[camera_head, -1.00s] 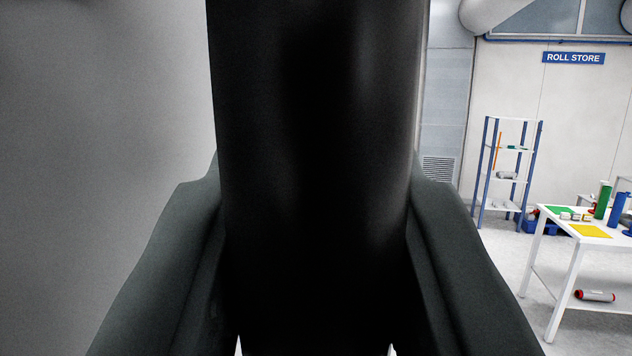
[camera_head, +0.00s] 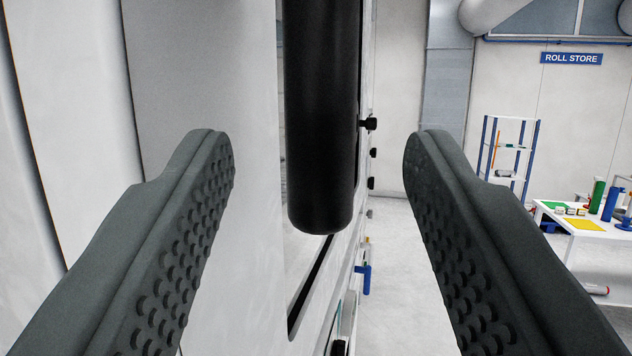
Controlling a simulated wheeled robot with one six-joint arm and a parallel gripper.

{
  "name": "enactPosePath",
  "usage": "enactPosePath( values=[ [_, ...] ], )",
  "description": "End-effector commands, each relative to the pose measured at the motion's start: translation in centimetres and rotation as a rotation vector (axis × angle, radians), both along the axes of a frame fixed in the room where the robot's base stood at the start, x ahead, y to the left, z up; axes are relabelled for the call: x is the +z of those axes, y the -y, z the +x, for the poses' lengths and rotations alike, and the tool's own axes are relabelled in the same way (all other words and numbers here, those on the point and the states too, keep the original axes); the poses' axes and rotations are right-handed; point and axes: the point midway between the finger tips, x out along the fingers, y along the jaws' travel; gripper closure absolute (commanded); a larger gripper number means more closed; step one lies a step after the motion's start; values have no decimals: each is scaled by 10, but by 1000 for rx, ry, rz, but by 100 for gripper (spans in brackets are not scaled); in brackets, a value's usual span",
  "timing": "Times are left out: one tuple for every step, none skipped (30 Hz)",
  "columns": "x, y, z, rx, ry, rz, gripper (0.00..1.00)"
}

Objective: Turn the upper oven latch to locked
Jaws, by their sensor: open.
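A thick black rounded bar (camera_head: 321,130), which looks like the latch handle, hangs down from the top of the view in front of the pale oven front (camera_head: 210,60). Its rounded lower end is in plain sight, and its upper end is out of view. My gripper (camera_head: 318,155) is open, with one dark ridged finger on each side of the bar. There is a clear gap on both sides, wider on the right, and neither finger appears to touch it. I cannot tell whether the fingertips reach the bar's depth. No lock marking shows.
Several small black knobs (camera_head: 370,124) and a blue fitting (camera_head: 365,272) stick out along the oven front beyond the bar. A white table (camera_head: 550,212) with rolls and a shelf rack (camera_head: 511,160) stand at the right. Pale floor lies open between.

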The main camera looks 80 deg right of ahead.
Motion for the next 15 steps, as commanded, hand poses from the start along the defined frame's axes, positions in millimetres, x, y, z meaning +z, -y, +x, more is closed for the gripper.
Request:
enactPosePath(
  values=[
    [-4,-11,-2,4,-1,0,52],
    [-7,-16,-4,3,-1,0,52],
    [-10,-23,-6,4,-1,0,52],
    [-12,-29,-7,4,-1,0,52],
    [-14,-34,-9,3,0,0,52],
    [-17,-41,-10,4,0,-1,52],
    [-19,-46,-12,4,0,-1,52],
    [-22,-50,-13,3,0,0,52],
    [-24,-56,-15,3,0,0,52],
    [-26,-60,-16,4,-1,0,52],
    [-27,-64,-17,4,-1,0,52],
    [-29,-68,-18,2,0,0,52],
    [-30,-71,-19,2,0,0,52],
    [-32,-74,-19,1,1,0,52],
    [-33,-77,-20,2,0,0,52]
  ],
)
